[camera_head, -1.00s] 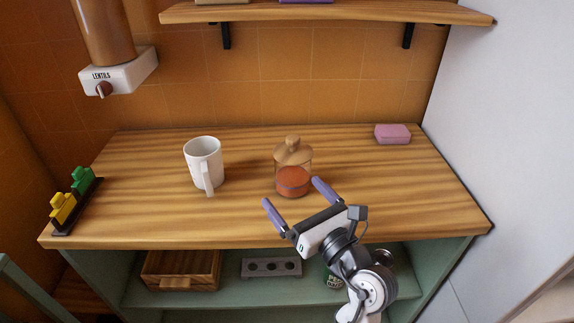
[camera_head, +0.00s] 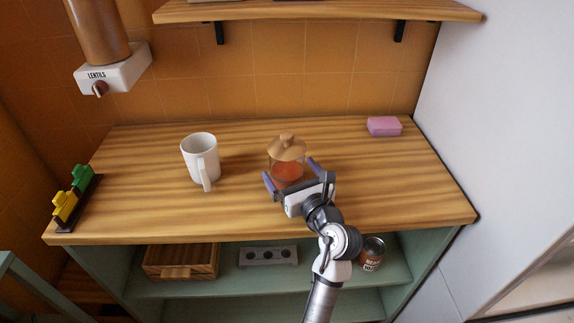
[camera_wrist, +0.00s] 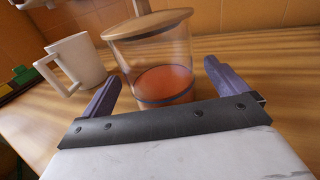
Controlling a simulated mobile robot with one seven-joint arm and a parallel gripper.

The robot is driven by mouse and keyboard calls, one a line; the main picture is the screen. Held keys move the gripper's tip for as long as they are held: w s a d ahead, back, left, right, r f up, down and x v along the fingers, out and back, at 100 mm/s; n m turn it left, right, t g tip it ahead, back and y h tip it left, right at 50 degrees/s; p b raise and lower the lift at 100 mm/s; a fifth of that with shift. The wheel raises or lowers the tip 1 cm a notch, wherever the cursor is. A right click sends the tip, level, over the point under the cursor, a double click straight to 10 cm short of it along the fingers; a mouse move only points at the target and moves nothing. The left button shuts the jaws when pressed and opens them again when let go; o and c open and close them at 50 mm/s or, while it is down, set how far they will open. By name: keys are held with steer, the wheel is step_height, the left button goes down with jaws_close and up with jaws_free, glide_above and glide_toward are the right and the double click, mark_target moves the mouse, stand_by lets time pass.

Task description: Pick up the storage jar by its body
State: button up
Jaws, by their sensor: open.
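The storage jar (camera_head: 286,172) stands upright on the wooden counter, a clear glass body with orange-red contents and a wooden lid with a knob. It also shows in the wrist view (camera_wrist: 160,62), where a blue line runs around its lower body. My gripper (camera_head: 291,176) is open, with its two purple fingers on either side of the jar's lower body. In the wrist view my gripper (camera_wrist: 162,85) shows a gap between the left finger and the glass; the right finger is close to the jar, and I cannot tell if it touches. The jar's near base is partly hidden by the gripper.
A white mug (camera_head: 200,160) stands left of the jar on the counter (camera_head: 240,220). A pink block (camera_head: 384,126) lies at the back right. A rack with yellow and green pieces (camera_head: 75,205) is at the left edge. A lentils dispenser (camera_head: 112,70) hangs at upper left.

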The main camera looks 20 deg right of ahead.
steer(key=shift+w+a, duration=0.1)
steer(key=shift+w, duration=1.1)
steer(key=shift+r, duration=0.1)
steer(key=c, duration=1.4)
